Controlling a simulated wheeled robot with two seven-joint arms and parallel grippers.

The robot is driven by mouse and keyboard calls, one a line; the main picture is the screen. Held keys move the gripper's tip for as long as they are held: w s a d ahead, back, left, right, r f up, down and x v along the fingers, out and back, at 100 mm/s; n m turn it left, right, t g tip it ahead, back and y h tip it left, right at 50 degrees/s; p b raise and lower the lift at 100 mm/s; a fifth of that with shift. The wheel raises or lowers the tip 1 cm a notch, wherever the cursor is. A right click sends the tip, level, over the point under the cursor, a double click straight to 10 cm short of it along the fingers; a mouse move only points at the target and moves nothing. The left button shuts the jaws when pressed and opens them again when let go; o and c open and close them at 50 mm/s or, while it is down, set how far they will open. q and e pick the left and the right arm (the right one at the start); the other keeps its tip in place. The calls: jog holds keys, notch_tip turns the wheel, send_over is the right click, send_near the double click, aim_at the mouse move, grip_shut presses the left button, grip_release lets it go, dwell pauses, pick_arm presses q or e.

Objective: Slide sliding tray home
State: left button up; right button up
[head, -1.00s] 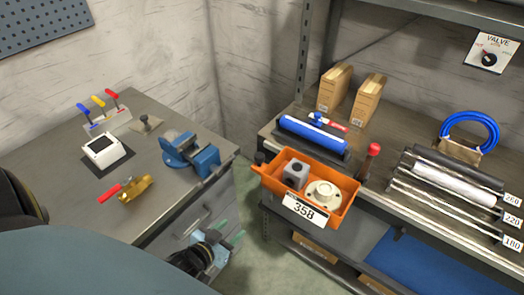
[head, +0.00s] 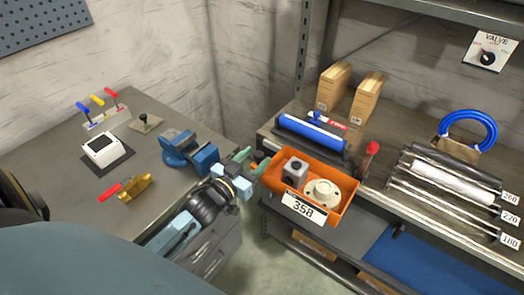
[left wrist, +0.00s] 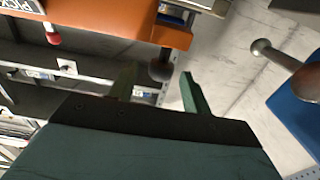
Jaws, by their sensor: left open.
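The orange sliding tray (head: 334,213) juts out at the front edge of the right-hand shelf bench. It carries a grey block (head: 295,172), a cream flanged part (head: 323,192) and a white label reading 358. My left gripper (head: 251,162) is at the tray's left end, its green fingers open. In the left wrist view the open fingers (left wrist: 157,88) point toward a dark round knob (left wrist: 160,71) by the orange tray (left wrist: 130,22). The knob appears between the fingertips, but I cannot tell whether they touch it. My right gripper is not in view.
A blue vise (head: 190,153) stands on the left bench, close to my left wrist. A red-knobbed lever (head: 371,149) stands just right of the tray. A blue roll (head: 312,131) lies behind it. Grey rods (head: 440,205) lie farther right. A floor gap separates the benches.

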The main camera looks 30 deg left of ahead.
pick_arm(q)
jog(key=shift+w+d, duration=0.15)
jog(key=shift+w, duration=1.8)
jog(key=shift+c, duration=0.5)
grip_shut()
